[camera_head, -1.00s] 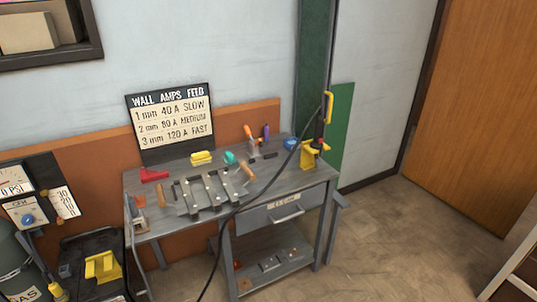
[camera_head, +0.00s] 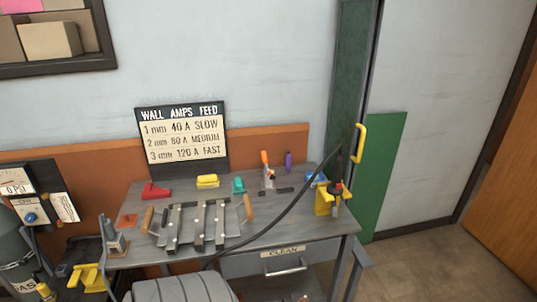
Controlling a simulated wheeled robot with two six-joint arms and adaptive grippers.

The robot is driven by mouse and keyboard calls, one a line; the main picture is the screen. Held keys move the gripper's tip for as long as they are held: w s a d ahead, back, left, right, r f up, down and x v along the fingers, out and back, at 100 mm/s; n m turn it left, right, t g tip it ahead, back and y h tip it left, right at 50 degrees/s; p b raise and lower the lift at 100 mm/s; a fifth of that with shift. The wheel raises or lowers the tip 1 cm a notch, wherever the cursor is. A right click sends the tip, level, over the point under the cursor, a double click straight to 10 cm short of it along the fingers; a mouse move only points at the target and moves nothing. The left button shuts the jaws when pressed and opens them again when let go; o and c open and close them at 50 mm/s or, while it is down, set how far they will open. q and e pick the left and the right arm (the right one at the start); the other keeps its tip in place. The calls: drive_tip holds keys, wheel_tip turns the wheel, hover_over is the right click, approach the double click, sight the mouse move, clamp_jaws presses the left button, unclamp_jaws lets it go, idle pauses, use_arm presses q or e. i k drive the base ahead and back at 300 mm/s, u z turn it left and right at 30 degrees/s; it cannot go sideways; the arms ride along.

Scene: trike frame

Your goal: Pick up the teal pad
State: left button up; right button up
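The teal pad (camera_head: 238,186) is a small teal block on the grey workbench (camera_head: 310,228), near its back edge. It stands just right of a yellow block (camera_head: 207,181) and behind the metal fixture with wooden handles. Neither of my grippers shows in the head view. A grey rounded shape at the bottom edge appears to be part of my own body.
A metal fixture (camera_head: 198,226) fills the bench's front middle. A red piece (camera_head: 155,191) lies at the back left. A black cable (camera_head: 280,215) crosses the bench to a torch in a yellow holder (camera_head: 324,204). A sign (camera_head: 182,141) stands behind. A drawer (camera_head: 285,264) is below.

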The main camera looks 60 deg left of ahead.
sight(238, 186)
drive_tip(key=u, duration=0.4)
drive_tip(key=i, duration=0.8)
drive_tip(key=u, duration=0.75)
